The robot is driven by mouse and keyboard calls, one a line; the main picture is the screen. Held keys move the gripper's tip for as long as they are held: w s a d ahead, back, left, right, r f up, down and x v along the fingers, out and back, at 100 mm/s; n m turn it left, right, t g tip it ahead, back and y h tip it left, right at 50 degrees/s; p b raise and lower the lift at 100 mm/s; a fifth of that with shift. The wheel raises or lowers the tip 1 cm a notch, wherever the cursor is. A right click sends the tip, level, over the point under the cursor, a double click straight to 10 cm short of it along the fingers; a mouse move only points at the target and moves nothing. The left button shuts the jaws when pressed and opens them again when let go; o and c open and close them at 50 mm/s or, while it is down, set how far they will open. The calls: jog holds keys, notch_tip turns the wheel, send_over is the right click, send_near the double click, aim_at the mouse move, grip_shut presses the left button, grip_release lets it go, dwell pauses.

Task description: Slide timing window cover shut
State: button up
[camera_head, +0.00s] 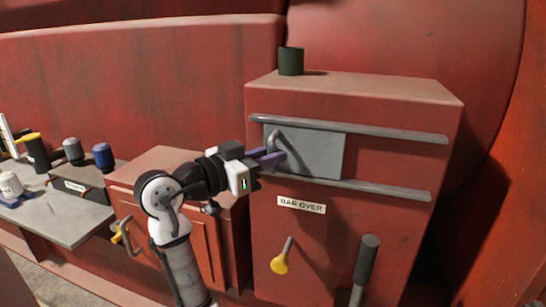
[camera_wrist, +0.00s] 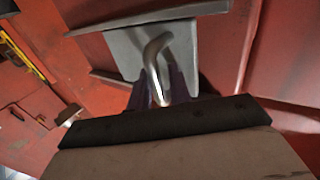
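The timing window cover is a flat grey plate (camera_head: 318,156) between two horizontal rails on the front of a red cabinet; it also shows in the wrist view (camera_wrist: 125,48). A bent grey handle (camera_head: 277,137) stands out from its left part, and in the wrist view the handle (camera_wrist: 155,62) curves towards me. My gripper (camera_head: 274,159) reaches in from the left, with its purple fingers at the handle. In the wrist view the fingers (camera_wrist: 161,88) lie on either side of the handle. I cannot tell whether they press on it.
The upper rail (camera_head: 350,129) and lower rail (camera_head: 350,187) extend right past the cover, with bare space between them. Below are a BAR OVER label (camera_head: 301,204), a yellow-tipped lever (camera_head: 280,262) and a dark-gripped lever (camera_head: 367,262). A dark cup (camera_head: 291,61) stands on top.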

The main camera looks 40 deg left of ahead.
jog(key=shift+s+a, duration=0.1)
jog(key=b+v, duration=0.3)
jog(key=v, duration=1)
jog(key=shift+s, duration=0.35)
